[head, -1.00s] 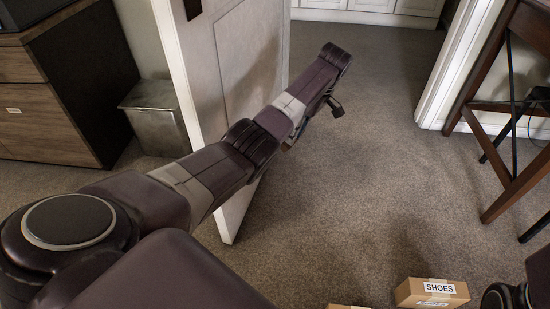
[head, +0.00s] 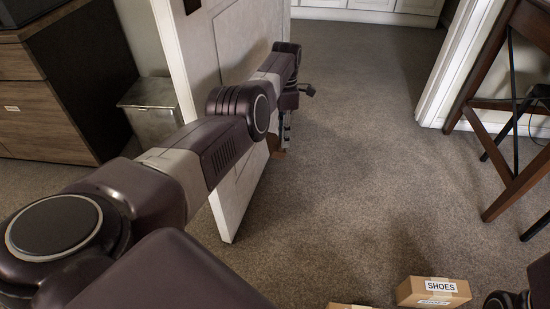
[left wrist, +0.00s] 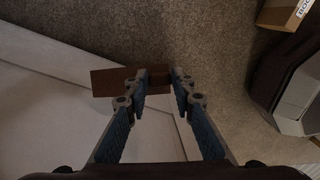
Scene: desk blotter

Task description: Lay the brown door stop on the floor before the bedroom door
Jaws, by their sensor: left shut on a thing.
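The brown door stop (left wrist: 112,82) is a flat-sided brown piece in the left wrist view. My left gripper (left wrist: 159,82) is shut on it, and part of the door stop sticks out to the left of the fingers. In the head view a small brown bit of the door stop (head: 279,154) shows under my left gripper (head: 285,138), beside the door. The pale bedroom door (head: 234,195) stands open, and part of it is hidden behind my left arm. My right gripper is out of view.
The grey carpet (head: 350,190) is clear right of the door. A cardboard box marked SHOES (head: 432,292) lies at the bottom. A metal bin (head: 155,110) and a wooden cabinet (head: 40,120) stand left; a dark table (head: 510,160) stands right, by the door frame (head: 452,75).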

